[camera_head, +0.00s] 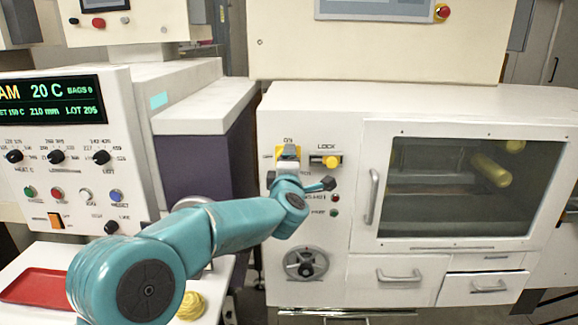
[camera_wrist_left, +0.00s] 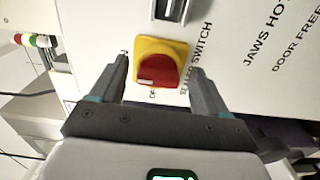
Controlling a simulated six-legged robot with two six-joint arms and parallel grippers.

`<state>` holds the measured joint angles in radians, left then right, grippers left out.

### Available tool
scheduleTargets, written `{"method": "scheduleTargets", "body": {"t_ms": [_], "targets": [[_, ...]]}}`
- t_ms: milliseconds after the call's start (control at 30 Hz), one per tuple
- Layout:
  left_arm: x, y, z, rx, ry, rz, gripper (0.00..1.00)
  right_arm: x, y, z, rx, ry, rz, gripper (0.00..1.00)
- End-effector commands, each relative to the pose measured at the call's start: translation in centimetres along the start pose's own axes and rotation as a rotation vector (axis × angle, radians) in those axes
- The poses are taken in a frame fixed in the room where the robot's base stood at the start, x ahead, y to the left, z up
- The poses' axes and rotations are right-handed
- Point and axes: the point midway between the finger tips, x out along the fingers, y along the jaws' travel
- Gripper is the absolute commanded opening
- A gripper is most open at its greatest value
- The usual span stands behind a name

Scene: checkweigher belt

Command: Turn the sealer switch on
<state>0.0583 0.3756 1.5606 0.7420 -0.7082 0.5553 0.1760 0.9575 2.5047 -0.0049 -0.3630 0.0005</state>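The sealer switch (camera_wrist_left: 157,66) is a red rotary knob on a yellow square plate, on the white machine panel. In the head view its yellow plate (camera_head: 279,153) shows around my left gripper (camera_head: 289,162), which covers the knob. In the wrist view my left gripper (camera_wrist_left: 160,72) is open, with one dark finger on each side of the knob. I cannot tell whether the fingers touch it. A white mark is on the lower part of the knob; the position lettering is partly hidden. My right gripper is not in view.
A yellow LOCK latch (camera_head: 328,162) sits just right of the switch, with indicator lamps (camera_head: 335,198) below. A handwheel (camera_head: 305,263) is lower on the panel. A windowed door (camera_head: 461,190) with a handle is at right. A control box (camera_head: 75,150) and red tray (camera_head: 36,287) are left.

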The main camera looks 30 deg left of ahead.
Motion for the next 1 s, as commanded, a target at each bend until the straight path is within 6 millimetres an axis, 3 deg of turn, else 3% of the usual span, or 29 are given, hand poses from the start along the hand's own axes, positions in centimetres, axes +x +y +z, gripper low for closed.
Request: {"method": "scheduleTargets", "body": {"t_ms": [267, 367, 800, 1000], "targets": [[-0.8, 0.1, -0.1, -0.003, 0.001, 0.004, 0.76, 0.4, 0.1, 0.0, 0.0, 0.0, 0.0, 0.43], [-2.5, -0.1, 0.0, -0.003, -0.001, 0.004, 0.76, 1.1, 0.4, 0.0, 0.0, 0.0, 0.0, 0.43], [-13.6, 0.0, 0.1, -0.003, -0.003, 0.003, 0.76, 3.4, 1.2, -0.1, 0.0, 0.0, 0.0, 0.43], [-16.0, 0.1, 0.0, -0.001, -0.001, 0.002, 0.76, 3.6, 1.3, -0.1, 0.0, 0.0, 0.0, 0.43]]}}
